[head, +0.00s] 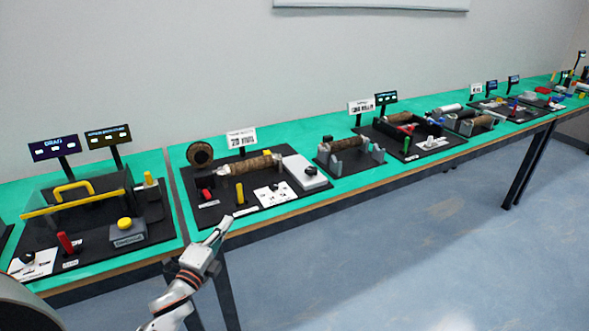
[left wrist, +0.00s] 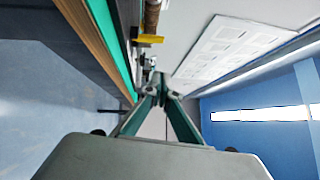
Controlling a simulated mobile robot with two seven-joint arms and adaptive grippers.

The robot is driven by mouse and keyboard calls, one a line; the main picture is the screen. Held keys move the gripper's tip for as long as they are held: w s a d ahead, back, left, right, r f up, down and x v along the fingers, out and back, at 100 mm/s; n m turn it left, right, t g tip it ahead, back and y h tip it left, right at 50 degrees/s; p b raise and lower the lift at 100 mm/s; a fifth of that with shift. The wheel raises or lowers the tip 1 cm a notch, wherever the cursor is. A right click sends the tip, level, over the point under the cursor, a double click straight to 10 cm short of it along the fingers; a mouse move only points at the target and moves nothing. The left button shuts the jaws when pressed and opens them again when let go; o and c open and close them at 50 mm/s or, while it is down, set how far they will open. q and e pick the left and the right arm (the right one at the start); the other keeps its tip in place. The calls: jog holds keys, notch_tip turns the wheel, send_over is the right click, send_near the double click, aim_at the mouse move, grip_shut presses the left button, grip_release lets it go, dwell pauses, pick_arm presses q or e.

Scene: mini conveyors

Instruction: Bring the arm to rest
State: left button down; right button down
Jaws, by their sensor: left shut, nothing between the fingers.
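My left gripper (head: 219,230) is at the front edge of the green table in the head view, at the end of my left arm, which comes up from the bottom. It is shut and empty. In the left wrist view the fingertips of my left gripper (left wrist: 160,80) meet at a point with nothing between them. My right gripper is not in view.
A long green table (head: 345,189) runs along the wall, carrying several dark boards with small mechanisms. A board with a brown roller (head: 250,165) lies just beyond my left gripper. A yellow-handled station (head: 75,190) stands at the left. The blue floor (head: 420,250) at right is clear.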

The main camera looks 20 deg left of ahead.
pick_arm(q)
jog(key=s+d+f+n+g+h, duration=0.4)
jog(key=s+d+f+n+g, duration=0.4)
jog(key=s+d+f+n, duration=0.6)
jog(key=s+d+f, duration=0.7)
jog(key=s+d, duration=0.1)
jog(key=shift+d, duration=0.3)
jog(key=shift+s+f, duration=0.1)
